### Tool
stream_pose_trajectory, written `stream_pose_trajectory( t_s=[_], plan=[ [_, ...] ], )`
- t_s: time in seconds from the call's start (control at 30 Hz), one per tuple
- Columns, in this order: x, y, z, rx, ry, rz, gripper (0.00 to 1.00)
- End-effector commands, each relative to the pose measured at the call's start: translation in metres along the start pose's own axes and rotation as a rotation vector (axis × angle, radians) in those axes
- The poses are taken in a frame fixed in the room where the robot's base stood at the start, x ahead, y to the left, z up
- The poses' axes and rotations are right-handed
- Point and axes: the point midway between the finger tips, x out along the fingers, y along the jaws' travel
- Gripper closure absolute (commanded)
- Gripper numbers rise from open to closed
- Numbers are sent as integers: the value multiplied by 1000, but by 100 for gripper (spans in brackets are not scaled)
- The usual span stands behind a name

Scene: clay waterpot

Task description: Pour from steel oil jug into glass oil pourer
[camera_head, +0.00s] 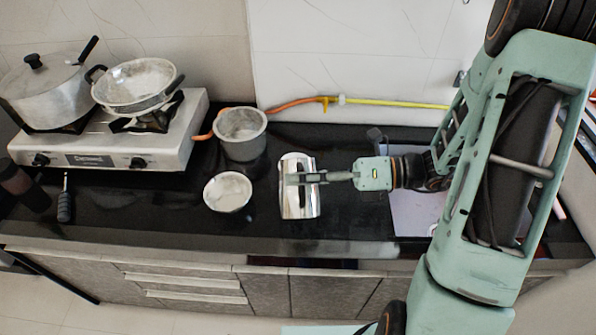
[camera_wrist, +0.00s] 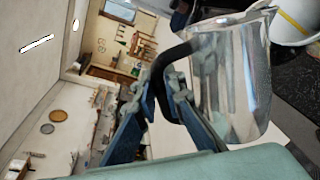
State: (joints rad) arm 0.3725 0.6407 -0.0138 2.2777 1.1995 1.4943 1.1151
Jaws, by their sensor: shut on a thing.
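The steel oil jug (camera_head: 299,205) is a shiny cylinder over the dark counter, right of centre in the head view. In the wrist view the jug (camera_wrist: 235,75) fills the right side, with its lip at the top and a black handle (camera_wrist: 168,62). My gripper (camera_head: 305,178) reaches in from the right and is shut on the handle. Its fingers (camera_wrist: 168,98) close around the handle in the wrist view. I cannot tell whether the jug touches the counter or how far it tilts. I cannot make out the glass oil pourer in either view.
A metal pot (camera_head: 241,148) and a small bowl (camera_head: 228,205) stand left of the jug. A gas stove (camera_head: 110,160) with a lidded pot (camera_head: 45,95) and a pan (camera_head: 136,85) is at the left. A yellow-orange hose (camera_head: 390,103) runs along the wall.

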Motion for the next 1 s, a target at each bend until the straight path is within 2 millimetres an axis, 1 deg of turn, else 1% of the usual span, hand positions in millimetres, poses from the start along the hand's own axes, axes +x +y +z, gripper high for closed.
stream_pose_trajectory(
  t_s=[0.2, 1.0],
  plan=[
    [0, 2, 3, 13, 2, 2, 100],
    [0, 1, 4, 27, 5, 2, 100]
  ],
)
